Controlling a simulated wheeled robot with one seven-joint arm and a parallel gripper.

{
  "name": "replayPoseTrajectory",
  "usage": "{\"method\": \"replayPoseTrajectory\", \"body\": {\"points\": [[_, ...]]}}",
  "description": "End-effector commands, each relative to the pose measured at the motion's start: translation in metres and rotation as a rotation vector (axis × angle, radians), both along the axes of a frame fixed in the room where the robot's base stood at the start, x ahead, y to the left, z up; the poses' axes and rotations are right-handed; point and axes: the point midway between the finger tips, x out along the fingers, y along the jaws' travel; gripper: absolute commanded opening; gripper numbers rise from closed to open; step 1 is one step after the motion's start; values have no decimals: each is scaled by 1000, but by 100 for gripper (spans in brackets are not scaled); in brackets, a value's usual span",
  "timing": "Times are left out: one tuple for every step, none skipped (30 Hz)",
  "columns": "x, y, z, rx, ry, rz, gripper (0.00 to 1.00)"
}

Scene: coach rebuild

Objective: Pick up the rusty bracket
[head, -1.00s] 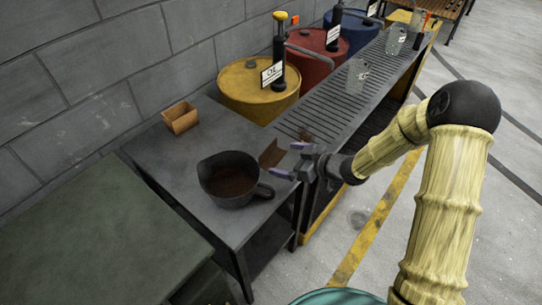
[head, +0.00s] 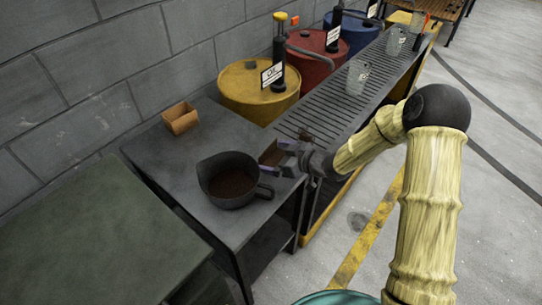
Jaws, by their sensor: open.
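The near finger and the gripper body hide the bracket's right part. I cannot tell whether the fingers touch it.
The dark pot (head: 232,180) with brown contents has its handle close to my gripper. A small orange-brown box (head: 180,118) sits at the table's back. A slatted rack (head: 340,97) and a yellow drum (head: 258,92) stand beyond. The table's front left is clear.

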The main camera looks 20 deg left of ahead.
Motion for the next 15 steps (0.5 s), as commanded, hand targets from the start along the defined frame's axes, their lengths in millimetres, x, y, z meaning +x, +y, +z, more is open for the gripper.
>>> {"method": "replayPoseTrajectory", "body": {"points": [[0,0,0,0,0,0,100],[0,0,0,0,0,0,100],[0,0,0,0,0,0,100],[0,0,0,0,0,0,100],[0,0,0,0,0,0,100],[0,0,0,0,0,0,100],[0,0,0,0,0,0,98],[0,0,0,0,0,0,92],[0,0,0,0,0,0,84],[0,0,0,0,0,0,78],[0,0,0,0,0,0,72],[0,0,0,0,0,0,65],[0,0,1,2,-1,0,61],[0,0,1,2,-1,0,61],[0,0,1,2,-1,0,61]]}}
